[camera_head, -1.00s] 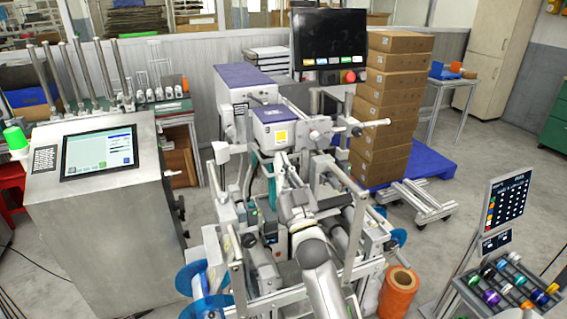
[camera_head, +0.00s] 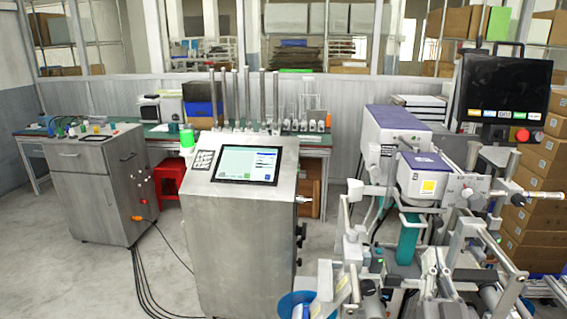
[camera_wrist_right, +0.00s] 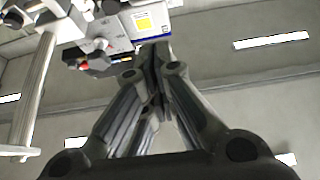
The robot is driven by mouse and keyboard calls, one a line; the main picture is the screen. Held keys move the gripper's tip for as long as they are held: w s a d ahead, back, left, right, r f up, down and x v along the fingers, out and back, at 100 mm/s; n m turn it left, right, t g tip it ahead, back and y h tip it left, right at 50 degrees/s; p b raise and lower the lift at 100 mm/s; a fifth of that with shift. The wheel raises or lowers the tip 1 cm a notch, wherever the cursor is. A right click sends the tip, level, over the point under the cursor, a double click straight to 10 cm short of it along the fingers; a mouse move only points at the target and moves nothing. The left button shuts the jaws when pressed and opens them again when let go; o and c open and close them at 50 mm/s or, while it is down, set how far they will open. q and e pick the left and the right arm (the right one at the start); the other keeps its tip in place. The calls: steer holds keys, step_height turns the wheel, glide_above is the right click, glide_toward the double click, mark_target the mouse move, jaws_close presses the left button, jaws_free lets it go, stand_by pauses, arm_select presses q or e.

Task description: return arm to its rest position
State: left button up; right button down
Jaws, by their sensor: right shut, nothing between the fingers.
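My right gripper (camera_head: 432,256) shows at the lower right of the head view, in front of the labelling machine (camera_head: 420,178) and among its frame parts. In the right wrist view the gripper (camera_wrist_right: 155,52) has its fingers together with nothing between them. Above the fingertips there, part of the machine (camera_wrist_right: 120,22) with a yellow label shows, with the ceiling behind. My left gripper is in neither view.
A steel cabinet with a touch screen (camera_head: 237,165) stands left of the machine. A blue reel (camera_head: 296,304) sits low at the front. A grey cabinet (camera_head: 100,190) and red stool (camera_head: 170,178) are further left. Cardboard boxes (camera_head: 538,200) are stacked right.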

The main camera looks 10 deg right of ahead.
steer(key=s+a+f+g+y, duration=0.1)
steer(key=s+a+f+g, duration=0.15)
steer(key=f, duration=0.35)
steer(key=s+a+f+n+g+y, duration=0.1)
steer(key=s+a+f+g, duration=0.1)
steer(key=f+g, duration=0.3)
steer(key=s+a+f+g+y, duration=0.1)
steer(key=s+a+f+g, duration=0.15)
steer(key=f, duration=0.45)
steer(key=s+a+f+n+g+y, duration=0.2)
steer(key=s+a+f+g, duration=0.25)
steer(key=s, duration=0.45)
steer(key=s+a+f+n+g+y, duration=0.1)
steer(key=s+a+f+n+g, duration=0.3)
steer(key=s, duration=0.6)
step_height(320, 180, down, 27)
steer(key=s+m+g, duration=0.1)
steer(key=m+g, duration=0.1)
steer(key=s+d+f, duration=0.2)
steer(key=s+f, duration=0.6)
steer(key=s+d+f+g, duration=0.1)
steer(key=s+f, duration=0.6)
steer(key=s, duration=0.1)
steer(key=shift+s+d+f, duration=0.35)
